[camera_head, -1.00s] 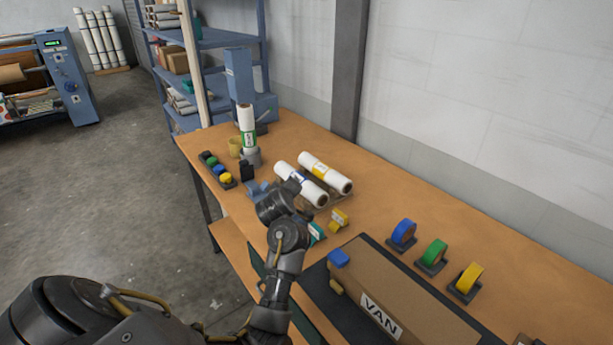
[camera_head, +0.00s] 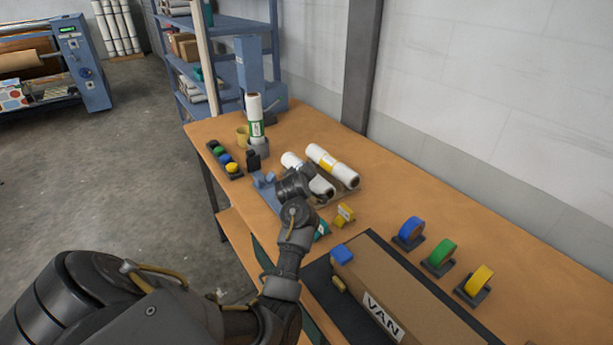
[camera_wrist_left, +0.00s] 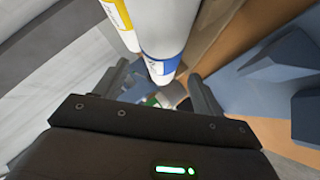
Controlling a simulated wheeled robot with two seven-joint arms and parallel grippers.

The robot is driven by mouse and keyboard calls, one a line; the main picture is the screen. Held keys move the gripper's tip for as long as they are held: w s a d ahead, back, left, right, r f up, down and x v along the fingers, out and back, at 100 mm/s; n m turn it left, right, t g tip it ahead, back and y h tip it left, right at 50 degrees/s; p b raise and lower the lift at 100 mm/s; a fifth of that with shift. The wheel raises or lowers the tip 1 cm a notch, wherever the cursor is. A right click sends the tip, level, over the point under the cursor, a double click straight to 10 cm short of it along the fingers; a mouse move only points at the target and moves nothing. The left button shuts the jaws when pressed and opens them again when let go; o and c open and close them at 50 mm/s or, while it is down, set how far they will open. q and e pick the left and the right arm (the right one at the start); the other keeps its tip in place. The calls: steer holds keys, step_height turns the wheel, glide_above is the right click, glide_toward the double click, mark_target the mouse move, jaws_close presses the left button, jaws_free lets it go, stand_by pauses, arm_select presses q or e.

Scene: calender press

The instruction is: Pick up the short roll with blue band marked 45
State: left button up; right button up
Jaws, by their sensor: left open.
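The white roll with the blue band (camera_wrist_left: 164,66) shows in the left wrist view, just beyond my open fingers and in line with the gap between them. In the head view this roll (camera_head: 322,187) lies on the table, its middle and band hidden behind my gripper. The number on it is not readable. My left gripper (camera_wrist_left: 158,72) is open and empty. In the head view my gripper (camera_head: 297,172) is over the roll; I cannot tell whether it touches. My right gripper is not in view.
A yellow-banded roll (camera_head: 331,165) lies close beside it. A green-banded roll (camera_head: 256,120) stands upright in a grey holder. A yellow block (camera_head: 344,215), a box marked VAN (camera_head: 400,285) and tape rolls on stands (camera_head: 441,253) are nearer. The table's right middle is clear.

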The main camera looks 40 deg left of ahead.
arm_select(q)
steer(key=x, duration=0.3)
steer(key=p+x, duration=0.1)
steer(key=x, duration=0.1)
steer(key=shift+d+f, duration=0.3)
steer(key=shift+f, duration=0.05)
steer(key=c, duration=0.9)
